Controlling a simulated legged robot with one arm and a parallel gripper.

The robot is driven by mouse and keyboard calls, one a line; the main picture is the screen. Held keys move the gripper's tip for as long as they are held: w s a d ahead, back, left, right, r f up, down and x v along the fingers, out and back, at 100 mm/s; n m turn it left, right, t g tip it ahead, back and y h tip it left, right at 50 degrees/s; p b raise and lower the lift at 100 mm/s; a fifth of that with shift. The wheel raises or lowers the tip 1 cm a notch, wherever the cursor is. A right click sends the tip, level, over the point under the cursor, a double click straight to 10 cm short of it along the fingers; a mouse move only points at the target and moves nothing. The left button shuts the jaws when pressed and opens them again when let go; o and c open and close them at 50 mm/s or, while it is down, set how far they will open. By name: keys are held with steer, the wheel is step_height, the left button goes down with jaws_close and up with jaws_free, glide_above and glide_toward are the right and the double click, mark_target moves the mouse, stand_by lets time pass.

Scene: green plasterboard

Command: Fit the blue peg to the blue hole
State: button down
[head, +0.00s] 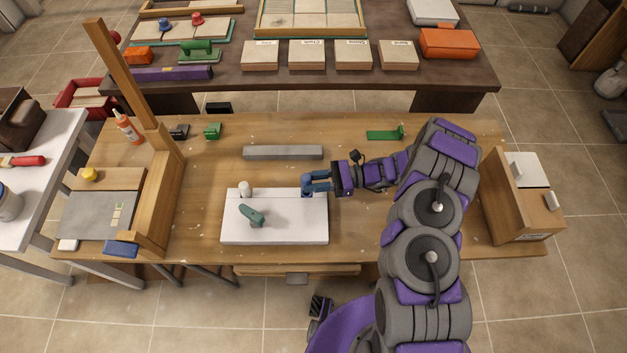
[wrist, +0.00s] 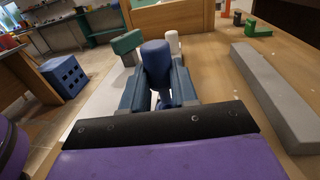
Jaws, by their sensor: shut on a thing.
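My gripper (head: 308,184) is shut on the blue peg, above the right part of the white board (head: 300,228). In the wrist view the blue peg (wrist: 156,62) stands roughly upright between my gripper's two blue fingers (wrist: 158,90), its rounded top above them. In the head view the fingers mostly cover the peg. A white peg (head: 245,189) stands on the board's far left part. A teal T-shaped piece (head: 252,215) is on the board's left half. I cannot make out a blue hole in either view, nor whether the peg's lower end touches the board.
A long grey bar (head: 283,153) lies behind the board. A green piece (head: 385,134) lies at the back right. A wooden frame (head: 160,190) stands at the left and a wooden box (head: 522,205) at the right. The table is clear between board and left frame.

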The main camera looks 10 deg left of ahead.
steer(key=shift+f+b, duration=1.15)
steer(key=shift+f, duration=0.9)
steer(key=c, duration=0.8)
jaws_free()
